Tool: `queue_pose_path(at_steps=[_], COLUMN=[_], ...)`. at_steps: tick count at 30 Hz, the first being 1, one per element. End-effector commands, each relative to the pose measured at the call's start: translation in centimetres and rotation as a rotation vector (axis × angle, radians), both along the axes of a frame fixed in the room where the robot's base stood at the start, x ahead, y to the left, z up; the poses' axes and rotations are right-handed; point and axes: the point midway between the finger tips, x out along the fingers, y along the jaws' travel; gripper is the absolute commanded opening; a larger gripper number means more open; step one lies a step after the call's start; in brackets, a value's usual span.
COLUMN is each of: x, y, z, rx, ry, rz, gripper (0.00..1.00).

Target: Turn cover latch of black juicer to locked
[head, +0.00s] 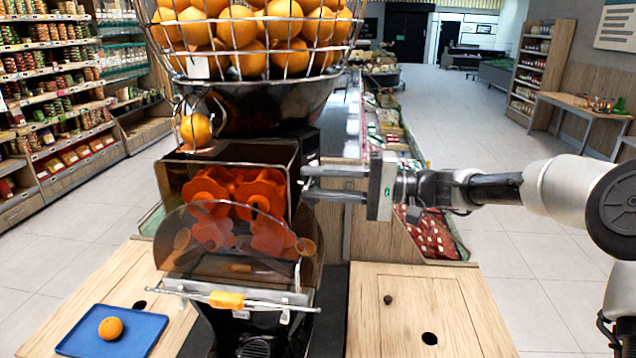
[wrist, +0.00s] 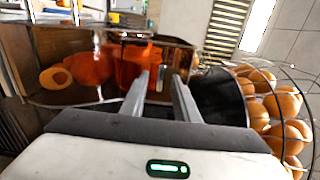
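The black juicer (head: 262,115) stands in the middle of the head view, with orange pressing drums (head: 235,190) behind a clear, smoky cover (head: 235,240). A small pale piece, apparently the cover latch (head: 309,162), is at the housing's right edge. My gripper (head: 308,183) reaches in from the right, its two fingers apart and its tips at that edge. In the wrist view, the gripper (wrist: 160,82) is open, with a small light metal piece (wrist: 160,77) seen between the fingertips. I cannot tell whether the fingers touch it, or which way the latch is turned.
A wire basket of oranges (head: 255,35) tops the juicer. A blue tray (head: 112,331) with one orange (head: 110,328) lies on the wooden counter (head: 435,305) at left. A metal bar with an orange tap (head: 227,300) juts out below the cover. The aisle right is clear.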

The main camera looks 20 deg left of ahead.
Motion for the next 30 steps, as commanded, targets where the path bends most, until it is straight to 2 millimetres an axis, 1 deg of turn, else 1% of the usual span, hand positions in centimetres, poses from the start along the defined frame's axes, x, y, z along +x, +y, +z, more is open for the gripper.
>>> queue_pose_path(at_steps=[2,5,8,15,21,25,30], x=[0.3,0.8,1.5,3.3,4.5,5.0,5.2], y=[-0.6,-2.0,-4.1,-9.9,-13.9,-15.5,-16.5], z=[-0.1,-0.1,-0.1,-0.2,-0.1,-0.1,0.0], rx=[-0.001,0.000,0.001,0.000,0.000,0.001,-0.001], ry=[-0.001,-0.002,-0.003,-0.002,-0.001,0.000,0.000], rz=[-0.003,-0.004,-0.006,-0.006,-0.004,-0.002,-0.002], gripper=[0.28,0.28,0.28,0.28,0.28,0.28,0.28])
